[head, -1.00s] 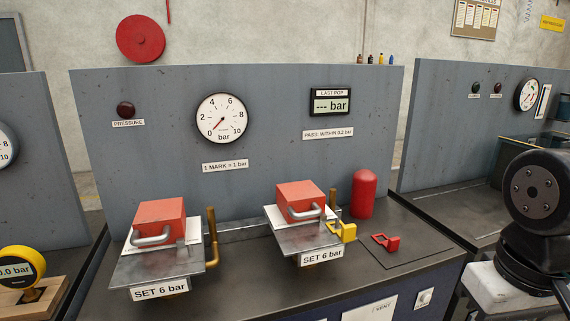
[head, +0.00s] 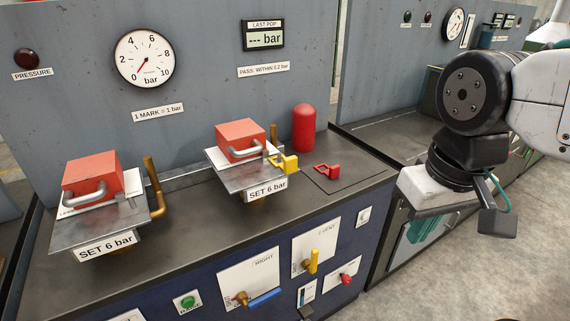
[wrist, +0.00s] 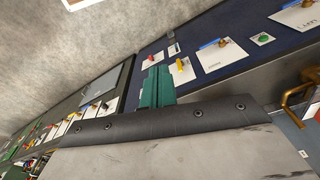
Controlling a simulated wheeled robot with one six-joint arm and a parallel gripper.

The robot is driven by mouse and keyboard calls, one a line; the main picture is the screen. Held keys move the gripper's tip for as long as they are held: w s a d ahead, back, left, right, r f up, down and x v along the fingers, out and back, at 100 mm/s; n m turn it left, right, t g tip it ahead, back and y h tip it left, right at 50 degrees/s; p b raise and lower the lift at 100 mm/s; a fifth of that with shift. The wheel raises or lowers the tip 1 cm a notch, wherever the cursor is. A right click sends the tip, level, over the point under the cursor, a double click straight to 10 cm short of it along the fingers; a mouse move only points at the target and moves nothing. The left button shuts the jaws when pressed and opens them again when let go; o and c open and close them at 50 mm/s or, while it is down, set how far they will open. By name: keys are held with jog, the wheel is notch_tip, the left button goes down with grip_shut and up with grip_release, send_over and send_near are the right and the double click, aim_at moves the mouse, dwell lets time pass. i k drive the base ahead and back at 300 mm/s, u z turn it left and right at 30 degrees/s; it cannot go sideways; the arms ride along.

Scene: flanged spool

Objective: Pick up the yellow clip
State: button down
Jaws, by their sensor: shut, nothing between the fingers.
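The yellow clip (head: 290,164) sits at the right edge of the right-hand metal plate, beside the red block with a handle (head: 241,139). The plate hides part of the clip. My gripper (head: 418,231) hangs at the right, beyond the bench's right end and well apart from the clip. Its teal fingers (wrist: 156,87) are together and empty in the wrist view. I cannot make out the clip in the wrist view.
A red clip (head: 327,170) lies on a dark mat right of the yellow one. A red cylinder (head: 304,128) stands behind. A bent brass pipe (head: 155,190) rises between the plates. The bench front carries valve handles (head: 314,260). Grey floor (head: 450,285) is clear at lower right.

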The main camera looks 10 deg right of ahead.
aim_at(290, 165)
jog(key=z, duration=2.45)
jog(key=k, duration=1.3)
jog(key=u, duration=1.9)
jog(key=i, duration=0.5)
jog(key=z, duration=0.05)
